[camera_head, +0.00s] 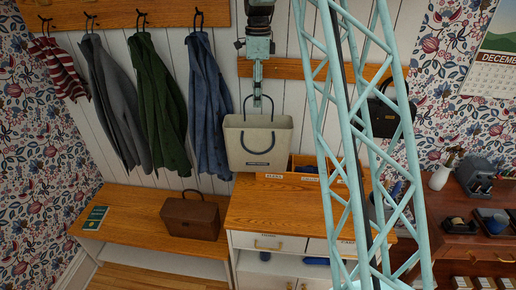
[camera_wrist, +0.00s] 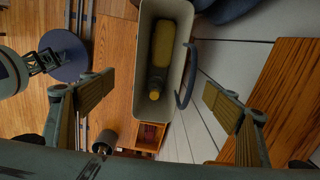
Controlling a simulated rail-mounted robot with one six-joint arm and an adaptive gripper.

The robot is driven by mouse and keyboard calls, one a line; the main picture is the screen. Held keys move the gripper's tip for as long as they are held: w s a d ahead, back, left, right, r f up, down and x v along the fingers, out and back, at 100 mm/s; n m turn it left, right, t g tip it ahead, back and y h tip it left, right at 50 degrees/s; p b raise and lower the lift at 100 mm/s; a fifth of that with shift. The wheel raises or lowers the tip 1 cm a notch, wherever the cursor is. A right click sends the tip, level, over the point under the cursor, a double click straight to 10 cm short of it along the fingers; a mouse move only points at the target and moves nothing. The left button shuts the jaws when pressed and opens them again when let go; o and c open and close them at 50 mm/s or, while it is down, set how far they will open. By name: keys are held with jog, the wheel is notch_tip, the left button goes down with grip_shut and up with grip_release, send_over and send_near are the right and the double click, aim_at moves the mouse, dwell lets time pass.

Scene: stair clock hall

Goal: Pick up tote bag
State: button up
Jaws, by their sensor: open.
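The cream tote bag (camera_head: 258,150) has dark blue loop handles and stands upright above the cabinet top in the head view. In the wrist view I look down into its open mouth; its pale rim (camera_wrist: 139,70) surrounds a yellow bottle-like thing (camera_wrist: 163,45). A dark blue handle (camera_wrist: 187,75) arches out at its right side. My gripper (camera_head: 258,98) is just above the bag, by the upright handle. In the wrist view its two fingers (camera_wrist: 158,82) are spread wide on either side of the bag, empty. The lower part of the bag is hidden there.
Coats (camera_head: 155,105) hang close by on the left. A brown bag (camera_head: 190,216) and a green book (camera_head: 96,217) lie on the bench (camera_head: 140,225). A wooden tray (camera_head: 303,162) stands right of the tote. A black bag (camera_head: 385,117) hangs further right.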

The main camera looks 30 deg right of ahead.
send_near(258, 122)
jog(key=shift+s+a+f, duration=0.35)
jog(key=shift+s+a, duration=0.05)
jog(key=shift+s, duration=0.35)
jog(key=shift+s+a+f, duration=0.3)
jog(key=shift+s+a, duration=0.05)
jog(key=shift+s, duration=0.45)
jog(key=shift+s+a+f, duration=0.35)
jog(key=shift+s+a, duration=0.05)
jog(key=shift+s, duration=0.35)
notch_tip(258, 122, down, 5)
jog(key=shift+f+p, duration=0.1)
jog(key=shift+p, duration=0.25)
jog(key=shift+c, duration=0.6)
jog(key=c, duration=1.3)
jog(key=shift+c, duration=0.2)
